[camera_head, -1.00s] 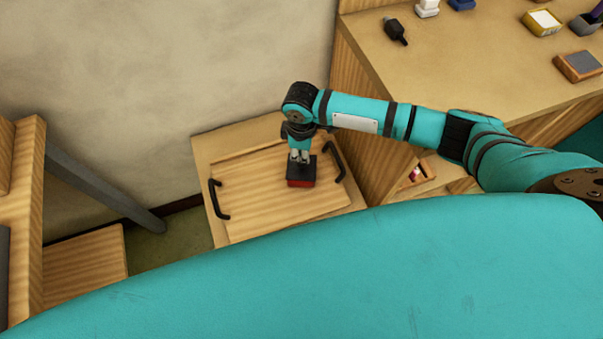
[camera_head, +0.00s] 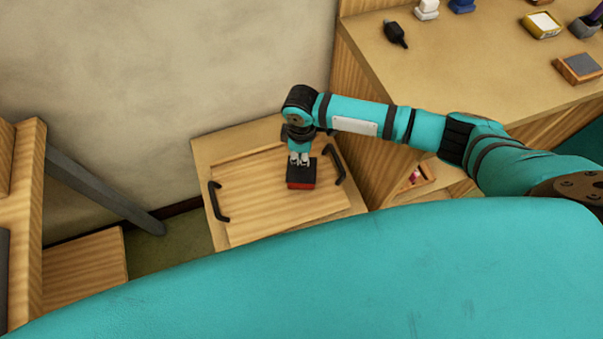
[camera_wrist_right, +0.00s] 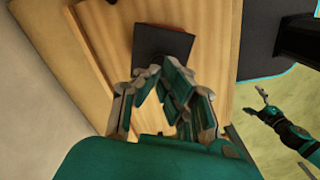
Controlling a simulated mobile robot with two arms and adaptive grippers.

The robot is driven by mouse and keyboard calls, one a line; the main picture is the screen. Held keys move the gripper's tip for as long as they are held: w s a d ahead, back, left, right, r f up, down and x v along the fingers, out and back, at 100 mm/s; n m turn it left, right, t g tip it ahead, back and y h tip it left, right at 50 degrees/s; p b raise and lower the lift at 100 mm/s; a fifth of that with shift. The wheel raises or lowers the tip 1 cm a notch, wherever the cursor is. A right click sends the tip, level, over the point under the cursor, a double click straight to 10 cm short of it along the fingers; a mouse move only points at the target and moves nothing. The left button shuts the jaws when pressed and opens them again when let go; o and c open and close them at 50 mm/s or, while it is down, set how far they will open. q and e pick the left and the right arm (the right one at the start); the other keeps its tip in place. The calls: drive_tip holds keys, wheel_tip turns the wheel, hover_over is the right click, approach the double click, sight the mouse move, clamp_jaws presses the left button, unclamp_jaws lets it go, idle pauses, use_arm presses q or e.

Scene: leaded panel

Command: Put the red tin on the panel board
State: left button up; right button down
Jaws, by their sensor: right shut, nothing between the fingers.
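The red tin (camera_head: 301,184) has a dark top and a red side. It sits on the wooden panel board (camera_head: 255,205), which has two black handles, right of the board's middle. In the right wrist view the tin (camera_wrist_right: 163,42) shows as a dark square on the board (camera_wrist_right: 215,60). My right gripper (camera_head: 299,161) points down just above the tin's far part, shut and empty. In the right wrist view its fingertips (camera_wrist_right: 165,72) meet near the tin's edge; I cannot tell whether they touch it. My left gripper is not clearly in the head view.
The board lies on a low wooden surface (camera_head: 215,150) against the wall. A higher worktop (camera_head: 450,70) at the right carries a dark bottle (camera_head: 396,34), a yellow box (camera_head: 541,25) and other items. A wooden shelf unit (camera_head: 85,270) stands at the left.

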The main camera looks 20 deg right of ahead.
drive_tip(key=shift+f, duration=0.2)
idle(0.3)
drive_tip(key=shift+f+b, duration=0.5)
drive_tip(key=shift+f, duration=0.4)
drive_tip(key=shift+r, duration=0.1)
drive_tip(key=shift+r+p, duration=3.5)
drive_tip(key=shift+p, duration=0.55)
drive_tip(key=shift+f, duration=0.1)
